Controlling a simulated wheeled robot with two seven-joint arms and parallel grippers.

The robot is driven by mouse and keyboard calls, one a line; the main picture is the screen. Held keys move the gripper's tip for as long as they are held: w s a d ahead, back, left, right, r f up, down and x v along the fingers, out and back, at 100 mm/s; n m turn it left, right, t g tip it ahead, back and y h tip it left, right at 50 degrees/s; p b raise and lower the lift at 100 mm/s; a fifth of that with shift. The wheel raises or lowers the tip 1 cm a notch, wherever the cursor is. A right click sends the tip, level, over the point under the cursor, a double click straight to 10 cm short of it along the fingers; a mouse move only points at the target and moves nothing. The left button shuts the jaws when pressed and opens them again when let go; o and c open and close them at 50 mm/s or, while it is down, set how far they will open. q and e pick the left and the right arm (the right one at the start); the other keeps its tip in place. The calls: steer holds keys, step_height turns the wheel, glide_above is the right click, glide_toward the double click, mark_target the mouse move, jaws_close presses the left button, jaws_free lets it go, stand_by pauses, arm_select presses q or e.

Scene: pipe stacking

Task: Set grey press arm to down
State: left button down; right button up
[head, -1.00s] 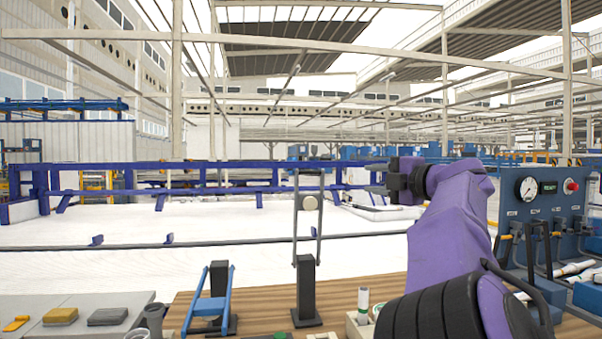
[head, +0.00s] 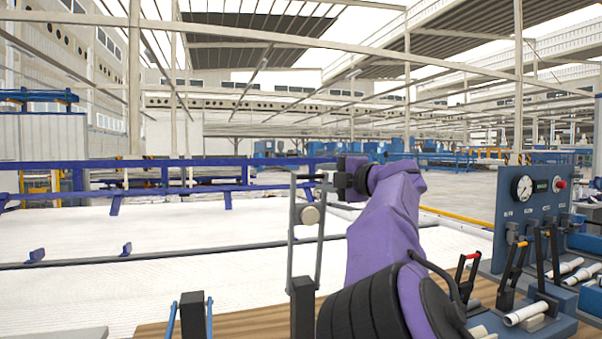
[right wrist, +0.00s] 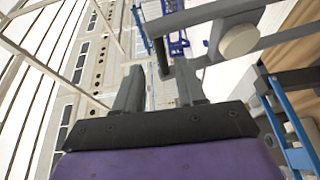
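The grey press arm (head: 319,240) stands upright on a dark post (head: 302,305), with two side bars, a round pale knob and a crossbar at the top. My right gripper (head: 326,181) is at the level of its top end, close to the crossbar. In the right wrist view the two fingers (right wrist: 160,88) are apart. The dark grip of the press arm (right wrist: 163,57) shows at the gap between the fingertips; I cannot tell whether it touches them. The grey bars (right wrist: 210,25) cross above and right of the fingers. My left gripper is out of view.
A blue-armed fixture (head: 192,316) stands left of the grey one on the wooden table (head: 255,328). A blue control panel (head: 522,205) with a gauge, and several levers (head: 514,262), stand at the right. Pale pipe pieces lie near them.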

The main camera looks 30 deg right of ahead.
mark_target(312, 177)
steer(key=w, duration=0.2)
steer(key=w+p, duration=0.1)
steer(key=w, duration=0.2)
steer(key=w+a+p, duration=0.1)
steer(key=w, duration=0.1)
steer(key=shift+w+f, duration=0.2)
steer(key=shift+w, duration=0.15)
steer(key=shift+s, duration=0.1)
jaws_close()
